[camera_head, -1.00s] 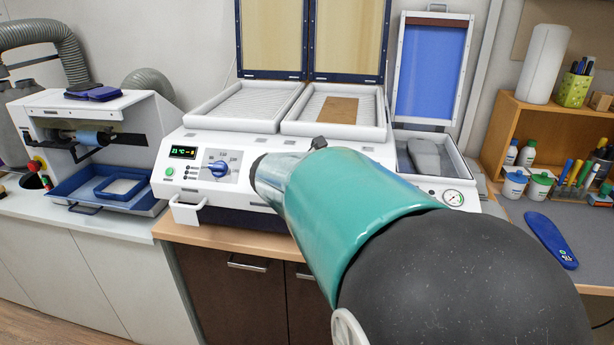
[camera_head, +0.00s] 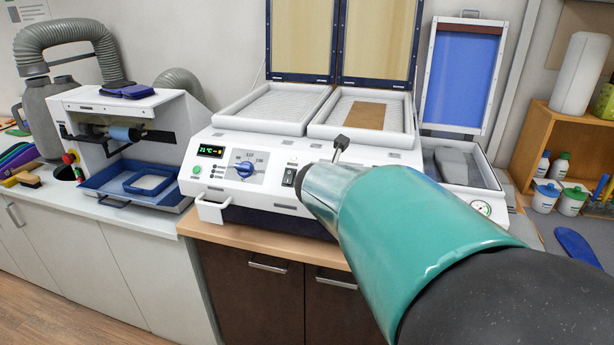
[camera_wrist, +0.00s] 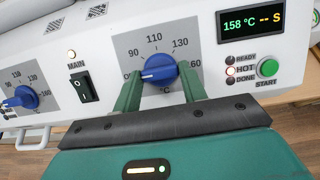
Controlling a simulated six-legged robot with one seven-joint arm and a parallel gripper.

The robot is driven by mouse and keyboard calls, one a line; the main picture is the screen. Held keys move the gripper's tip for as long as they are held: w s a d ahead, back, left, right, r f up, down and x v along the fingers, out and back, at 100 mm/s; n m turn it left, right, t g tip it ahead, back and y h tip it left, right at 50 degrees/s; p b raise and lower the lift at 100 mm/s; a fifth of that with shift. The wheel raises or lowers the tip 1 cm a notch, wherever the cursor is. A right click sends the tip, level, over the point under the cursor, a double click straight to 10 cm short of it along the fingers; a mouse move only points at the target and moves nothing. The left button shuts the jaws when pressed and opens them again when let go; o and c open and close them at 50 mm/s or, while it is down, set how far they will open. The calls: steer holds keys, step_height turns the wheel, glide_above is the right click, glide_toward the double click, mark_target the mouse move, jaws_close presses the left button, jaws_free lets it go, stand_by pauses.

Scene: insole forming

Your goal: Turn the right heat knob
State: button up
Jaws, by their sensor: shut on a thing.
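The right heat knob (camera_wrist: 159,68) is a blue round knob on a grey dial plate in the wrist view. The scale around it reads 90, 110, 130 and more. Its white pointer mark aims left, toward the partly covered label at the low end. My gripper (camera_wrist: 158,80) has its two green fingers on either side of the knob, shut on it. The display (camera_wrist: 251,23) above right reads 158 °C, and the HOT lamp beneath it glows red. In the head view my arm hides this knob and the gripper.
The left heat knob (camera_head: 244,169) and its 21 °C display (camera_head: 211,151) sit on the panel's left side. A black main switch (camera_wrist: 85,86) is between the dials, and a green START button (camera_wrist: 267,69) is at right. The two lids (camera_head: 375,40) stand open.

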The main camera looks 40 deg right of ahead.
steer(key=o, duration=1)
steer(key=v, duration=1.3)
steer(key=shift+s+a+r, duration=0.2)
steer(key=shift+a, duration=0.1)
steer(key=shift+a, duration=0.1)
